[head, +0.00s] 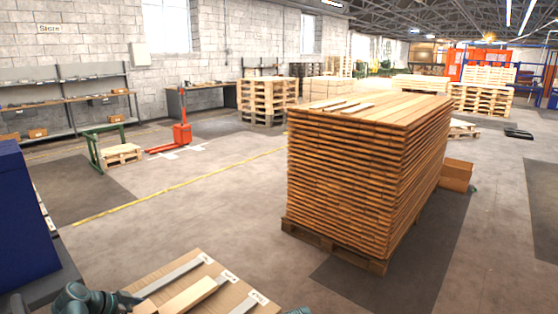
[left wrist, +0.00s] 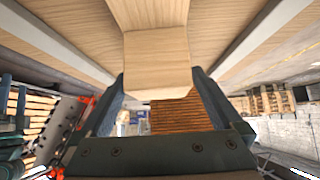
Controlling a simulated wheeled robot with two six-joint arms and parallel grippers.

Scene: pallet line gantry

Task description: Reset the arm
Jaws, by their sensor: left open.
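My left arm enters the head view at the bottom left, and its gripper (head: 128,299) is beside the near end of a pale wooden piece (head: 190,296). This piece lies on a brown board (head: 152,286) with light strips and labels. In the left wrist view my left gripper (left wrist: 158,84) has its two fingers apart, one on each side of the wooden piece (left wrist: 157,62). I cannot tell whether either finger touches it. A small sliver at the bottom edge of the head view may be my right arm; no right gripper fingers show.
A tall stack of planks (head: 350,180) stands on a pallet at centre right. A dark blue block (head: 22,225) is at the left edge. A red pallet truck (head: 181,134) and shelves (head: 62,99) are farther back. Open floor with a yellow line (head: 180,184) lies between.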

